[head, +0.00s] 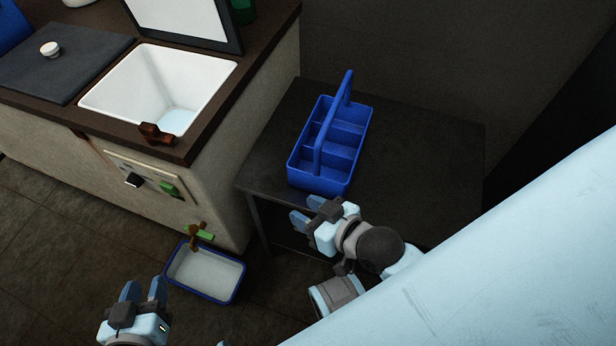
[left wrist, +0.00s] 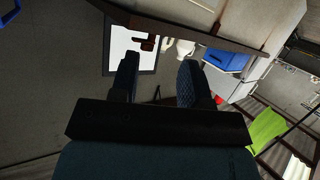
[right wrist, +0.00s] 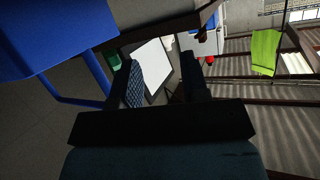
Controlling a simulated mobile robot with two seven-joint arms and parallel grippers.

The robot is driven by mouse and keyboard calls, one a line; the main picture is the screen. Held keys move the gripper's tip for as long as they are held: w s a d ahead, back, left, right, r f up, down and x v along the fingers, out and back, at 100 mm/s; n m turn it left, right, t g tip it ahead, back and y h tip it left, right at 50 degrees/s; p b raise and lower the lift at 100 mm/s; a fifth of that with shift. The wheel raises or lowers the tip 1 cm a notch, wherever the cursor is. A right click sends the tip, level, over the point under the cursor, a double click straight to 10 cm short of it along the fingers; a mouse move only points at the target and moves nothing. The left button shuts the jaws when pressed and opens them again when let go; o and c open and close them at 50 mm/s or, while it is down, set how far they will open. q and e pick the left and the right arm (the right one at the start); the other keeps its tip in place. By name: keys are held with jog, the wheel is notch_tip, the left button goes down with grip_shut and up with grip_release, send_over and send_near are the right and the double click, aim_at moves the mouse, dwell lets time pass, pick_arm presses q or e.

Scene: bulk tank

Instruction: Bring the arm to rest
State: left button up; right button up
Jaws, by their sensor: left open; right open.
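My left gripper (head: 143,292) is open and empty at the bottom left of the head view, in front of the tank and left of the low tray. Its two parted fingers also show in the left wrist view (left wrist: 160,75) with nothing between them. My right gripper (head: 306,219) is open and empty in the head view, just in front of the blue caddy and close to the dark table's near edge. Its parted fingers show in the right wrist view (right wrist: 165,85), with nothing between them.
A blue caddy (head: 318,183) with a handle stands on the dark table (head: 420,165). The tank (head: 225,130) has an open white basin (head: 150,75), a brown handle (head: 155,131) and a green button. A blue-rimmed tray (head: 205,272) sits low under a brown and green tap (head: 197,234).

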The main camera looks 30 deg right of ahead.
pick_arm(q)
jog(key=shift+s, duration=0.1)
jog(key=s+a+r+g+y+p, duration=0.1)
jog(key=a+r+p, duration=0.1)
jog(key=r+p, duration=0.6)
jog(key=s+a+r+g+p, duration=0.1)
jog(key=r+p, duration=0.6)
jog(key=p, duration=1.6)
jog(key=shift+s+a+r+y, duration=0.3)
jog(key=shift+a+r+y, duration=0.05)
jog(key=shift+r+y, duration=0.05)
pick_arm(e)
jog(key=s+d+r+g+h, duration=0.1)
jog(key=r, duration=0.7)
jog(key=s+d+r, duration=0.1)
jog(key=d+r, duration=0.1)
jog(key=r, duration=0.6)
jog(key=shift+s+d+g+h, duration=0.25)
jog(key=shift+s+g+h, duration=0.05)
jog(key=shift+g+h, duration=0.1)
